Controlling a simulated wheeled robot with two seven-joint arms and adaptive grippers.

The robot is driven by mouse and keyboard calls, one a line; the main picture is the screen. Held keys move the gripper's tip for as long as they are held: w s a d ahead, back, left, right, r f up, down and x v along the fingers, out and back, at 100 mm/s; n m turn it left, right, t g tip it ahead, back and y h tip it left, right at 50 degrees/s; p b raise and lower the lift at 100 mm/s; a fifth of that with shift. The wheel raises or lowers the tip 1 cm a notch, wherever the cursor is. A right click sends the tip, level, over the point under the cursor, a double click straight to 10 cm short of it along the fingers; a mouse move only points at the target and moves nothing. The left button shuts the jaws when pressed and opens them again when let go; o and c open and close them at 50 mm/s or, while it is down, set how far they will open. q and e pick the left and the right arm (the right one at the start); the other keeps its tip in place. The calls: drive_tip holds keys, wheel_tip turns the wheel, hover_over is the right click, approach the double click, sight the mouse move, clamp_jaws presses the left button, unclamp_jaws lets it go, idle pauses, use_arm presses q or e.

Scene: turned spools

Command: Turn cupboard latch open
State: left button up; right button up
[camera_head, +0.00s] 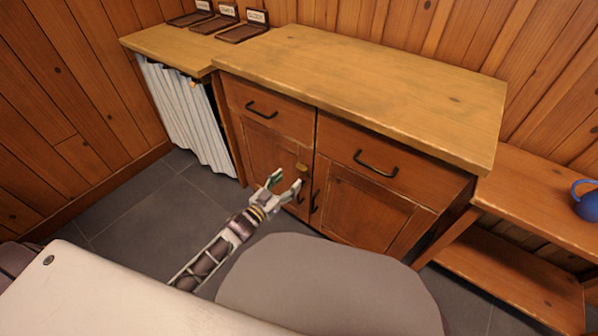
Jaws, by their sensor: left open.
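The wooden cupboard (364,206) has two lower doors under two drawers. A small brass-coloured latch (302,168) sits near the top inner edge of the left door (268,153), close to the gap between the doors. My left gripper (283,179) is open and empty in front of the left door, just below and left of the latch. Its fingers appear apart from the latch, though the exact depth gap is hard to tell. Dark upright handles (316,201) show at the inner door edges, partly beside the gripper. My right gripper is not in view.
A low wooden shelf unit (540,192) with a blue jug (587,200) stands at the right. A striped curtain (187,117) hangs under the left counter. Dark trays (243,33) lie at the back. Grey floor (140,205) is clear at left.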

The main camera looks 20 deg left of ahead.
sight(300, 169)
use_arm(q)
drive_tip(key=shift+b+x, duration=0.35)
drive_tip(key=shift+x, duration=0.85)
drive_tip(key=shift+b+x, duration=0.9)
drive_tip(key=shift+x, duration=1.6)
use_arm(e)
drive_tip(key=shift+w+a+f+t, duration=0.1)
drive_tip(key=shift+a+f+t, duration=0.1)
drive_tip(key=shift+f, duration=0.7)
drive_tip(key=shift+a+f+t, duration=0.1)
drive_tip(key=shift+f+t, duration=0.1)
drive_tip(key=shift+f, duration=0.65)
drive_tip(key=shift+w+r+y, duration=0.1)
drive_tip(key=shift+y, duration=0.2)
use_arm(q)
drive_tip(key=c, duration=1)
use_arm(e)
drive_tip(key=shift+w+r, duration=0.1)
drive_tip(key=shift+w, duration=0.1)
